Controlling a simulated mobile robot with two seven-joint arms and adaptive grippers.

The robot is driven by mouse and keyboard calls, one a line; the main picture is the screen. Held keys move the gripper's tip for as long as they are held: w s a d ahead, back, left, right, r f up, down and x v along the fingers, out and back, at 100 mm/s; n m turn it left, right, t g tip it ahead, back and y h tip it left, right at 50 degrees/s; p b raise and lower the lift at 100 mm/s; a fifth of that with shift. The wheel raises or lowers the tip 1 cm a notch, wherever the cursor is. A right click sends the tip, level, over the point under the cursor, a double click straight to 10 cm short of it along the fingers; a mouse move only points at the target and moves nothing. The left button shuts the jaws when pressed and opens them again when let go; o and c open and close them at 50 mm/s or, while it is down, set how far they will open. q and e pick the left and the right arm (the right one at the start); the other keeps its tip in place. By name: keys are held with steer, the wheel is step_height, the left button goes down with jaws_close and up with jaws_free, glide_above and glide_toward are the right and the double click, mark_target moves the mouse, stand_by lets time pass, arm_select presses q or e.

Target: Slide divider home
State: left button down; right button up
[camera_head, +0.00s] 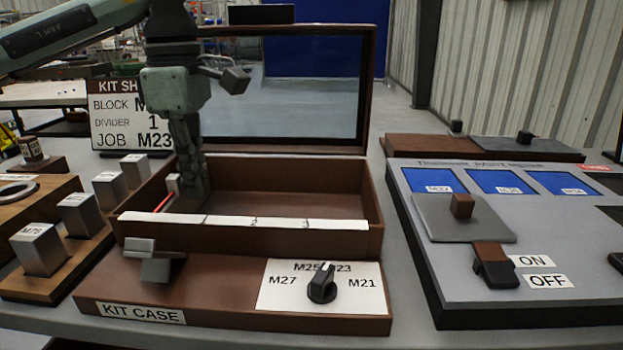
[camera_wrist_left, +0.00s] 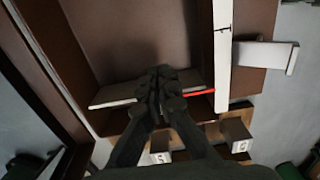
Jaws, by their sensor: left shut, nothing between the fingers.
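The brown kit case (camera_head: 220,262) stands open on the bench, its clear-paned lid (camera_head: 300,90) upright at the back. A thin pale divider (camera_wrist_left: 112,96) crosses the left end of its compartment. Its red pointer (camera_head: 163,203) lies near the white marked strip (camera_head: 335,225) along the front wall; it also shows in the left wrist view (camera_wrist_left: 200,93). My left gripper (camera_head: 195,190) is shut and empty, pointing down into the compartment beside the divider. Its fingers (camera_wrist_left: 159,80) overlap the divider in the wrist view, so contact cannot be told. My right gripper is not in view.
Several metal blocks (camera_head: 40,250) stand on a wooden rack at left. A sign (camera_head: 130,115) reads divider 1, job M23. The case front carries a latch (camera_head: 153,262) and black knob (camera_head: 321,286). A grey panel (camera_head: 540,225) stands right. The compartment's right side is empty.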

arm_select(q)
step_height(320, 180, up, 8)
steer(key=p, duration=0.6)
